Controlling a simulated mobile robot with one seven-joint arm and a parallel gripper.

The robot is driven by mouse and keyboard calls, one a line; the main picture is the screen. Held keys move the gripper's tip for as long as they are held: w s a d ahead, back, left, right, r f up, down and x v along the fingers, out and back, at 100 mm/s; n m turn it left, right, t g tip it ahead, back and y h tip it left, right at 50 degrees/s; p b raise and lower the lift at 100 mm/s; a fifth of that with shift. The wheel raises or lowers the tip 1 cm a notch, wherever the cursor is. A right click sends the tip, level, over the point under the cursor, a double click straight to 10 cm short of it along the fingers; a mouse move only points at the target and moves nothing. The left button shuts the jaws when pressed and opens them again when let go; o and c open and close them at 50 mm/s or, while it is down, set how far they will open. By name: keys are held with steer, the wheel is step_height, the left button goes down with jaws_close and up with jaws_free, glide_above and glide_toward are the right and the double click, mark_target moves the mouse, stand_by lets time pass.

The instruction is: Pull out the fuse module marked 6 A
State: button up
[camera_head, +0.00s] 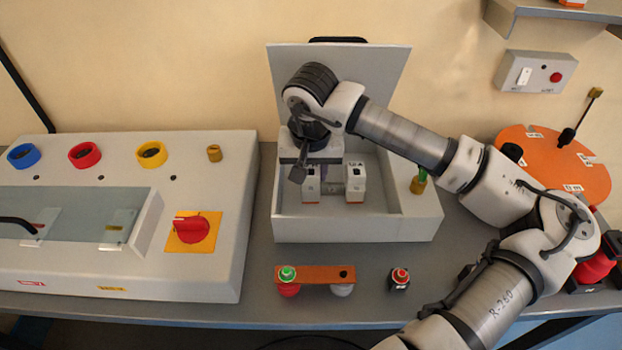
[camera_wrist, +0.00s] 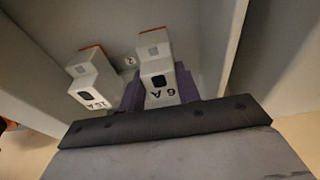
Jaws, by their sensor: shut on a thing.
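The fuse module marked 6 A (camera_wrist: 160,80) is white with a dark square and an orange end. In the head view, this module (camera_head: 311,186) is the left one of two inside the open grey box, under my gripper (camera_head: 312,178). A similar module (camera_wrist: 92,80), whose label looks like 16 A, stands apart beside it; it is the right one (camera_head: 355,184) in the head view. I cannot tell whether the held module is seated or raised.
The grey box (camera_head: 350,228) has walls around the modules and a raised lid behind. A yellow-green knob (camera_head: 418,184) is on its right side. An orange bar (camera_head: 316,275) with buttons lies in front. A control panel (camera_head: 120,270) fills the left; an orange disc (camera_head: 560,160) stands right.

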steer(key=shift+r, duration=0.1)
steer(key=shift+r, duration=0.65)
steer(key=shift+r, duration=0.15)
steer(key=shift+r+p, duration=1.15)
steer(key=shift+r, duration=1.35)
